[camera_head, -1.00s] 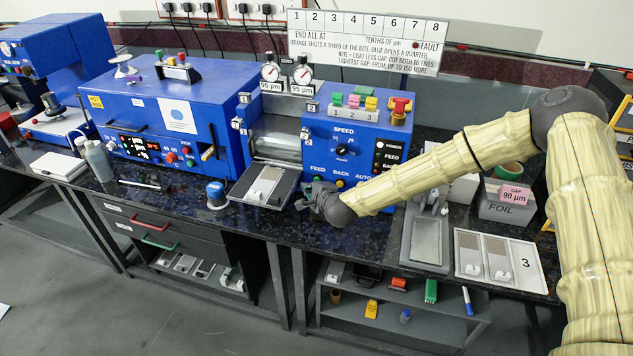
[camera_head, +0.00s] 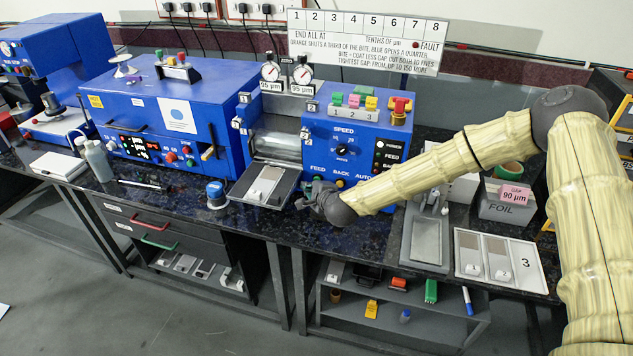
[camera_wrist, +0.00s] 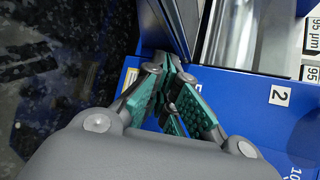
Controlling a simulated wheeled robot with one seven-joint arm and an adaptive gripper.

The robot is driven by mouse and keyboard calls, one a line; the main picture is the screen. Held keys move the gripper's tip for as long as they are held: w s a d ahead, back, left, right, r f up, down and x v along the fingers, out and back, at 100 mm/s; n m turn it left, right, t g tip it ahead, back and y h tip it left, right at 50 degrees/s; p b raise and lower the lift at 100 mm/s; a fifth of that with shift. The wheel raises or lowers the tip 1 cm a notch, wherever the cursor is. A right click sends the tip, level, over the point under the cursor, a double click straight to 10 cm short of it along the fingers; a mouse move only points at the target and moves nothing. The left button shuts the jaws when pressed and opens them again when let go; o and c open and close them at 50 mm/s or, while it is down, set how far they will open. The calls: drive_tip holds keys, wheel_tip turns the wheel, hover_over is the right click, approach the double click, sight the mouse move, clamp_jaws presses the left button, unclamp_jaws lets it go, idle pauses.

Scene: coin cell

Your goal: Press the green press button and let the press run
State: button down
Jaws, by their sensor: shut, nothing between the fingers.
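The blue roller press (camera_head: 318,147) stands mid-bench, with a SPEED dial and FEED, BACK and AUTO labels on its front. My gripper (camera_head: 304,199) is at the lower front of this press, close to the FEED label. In the wrist view my gripper (camera_wrist: 172,72) is shut and empty, its green-padded fingers together beside the blue housing (camera_wrist: 240,103). A green block (camera_head: 337,99) sits on top of the press above number 1.
A tray with a grey sheet (camera_head: 263,186) lies at the rollers, left of my gripper. A larger blue machine (camera_head: 160,110) is left of the press. A grey tray (camera_head: 425,240) and a white board marked 3 (camera_head: 527,263) lie right.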

drive_tip(key=shift+w+d, duration=0.1)
drive_tip(key=shift+w, duration=0.2)
